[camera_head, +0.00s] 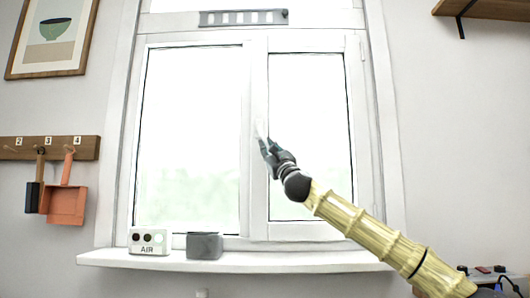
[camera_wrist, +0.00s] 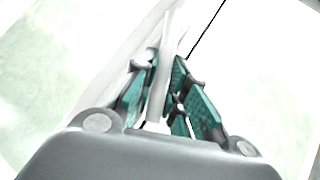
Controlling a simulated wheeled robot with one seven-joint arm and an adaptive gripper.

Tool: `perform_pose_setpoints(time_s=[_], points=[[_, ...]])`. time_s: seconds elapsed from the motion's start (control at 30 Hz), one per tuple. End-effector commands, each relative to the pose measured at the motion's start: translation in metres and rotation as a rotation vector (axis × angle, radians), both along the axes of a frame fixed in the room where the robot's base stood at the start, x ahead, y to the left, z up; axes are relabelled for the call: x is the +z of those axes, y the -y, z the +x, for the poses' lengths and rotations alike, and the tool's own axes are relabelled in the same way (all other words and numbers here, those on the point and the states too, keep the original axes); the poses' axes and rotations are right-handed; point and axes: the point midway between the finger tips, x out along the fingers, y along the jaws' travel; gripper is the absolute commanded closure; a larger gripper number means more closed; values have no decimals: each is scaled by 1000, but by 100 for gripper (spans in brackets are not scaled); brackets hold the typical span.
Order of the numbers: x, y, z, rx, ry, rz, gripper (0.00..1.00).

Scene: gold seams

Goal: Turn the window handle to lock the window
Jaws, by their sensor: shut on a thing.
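The white-framed window (camera_head: 258,213) fills the middle of the head view, with both panes bright and its sashes looking closed in the frame. The window handle (camera_head: 262,130) is a pale lever on the middle upright. My gripper (camera_head: 266,146) is at the handle, with my arm reaching up from the lower right. In the wrist view the handle (camera_wrist: 165,70) is a light grey bar running between the teal fingers of my gripper (camera_wrist: 164,88), which are closed around it. The handle's base is hard to make out against the white frame.
On the sill (camera_head: 240,262) stand a white AIR box (camera_head: 148,241) with round lights and a grey block (camera_head: 204,246). A hook rail (camera_head: 50,148) with a dustpan (camera_head: 65,203) hangs left. A shelf (camera_head: 490,8) is at upper right.

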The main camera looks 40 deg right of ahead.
Motion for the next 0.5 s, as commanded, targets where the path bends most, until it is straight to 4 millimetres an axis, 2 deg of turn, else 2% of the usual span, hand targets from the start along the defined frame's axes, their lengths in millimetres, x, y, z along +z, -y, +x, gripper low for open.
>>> perform_pose_setpoints(time_s=[0.3, 0.33, 0.4, 0.43, 0.5], points=[[1, 1, 0, -1, 1, 2, 100], [1, 1, 0, -1, 1, 2, 84], [1, 1, 0, -1, 1, 1, 71], [1, 1, 0, -1, 1, 1, 65], [1, 1, 0, -1, 1, 0, 64]])
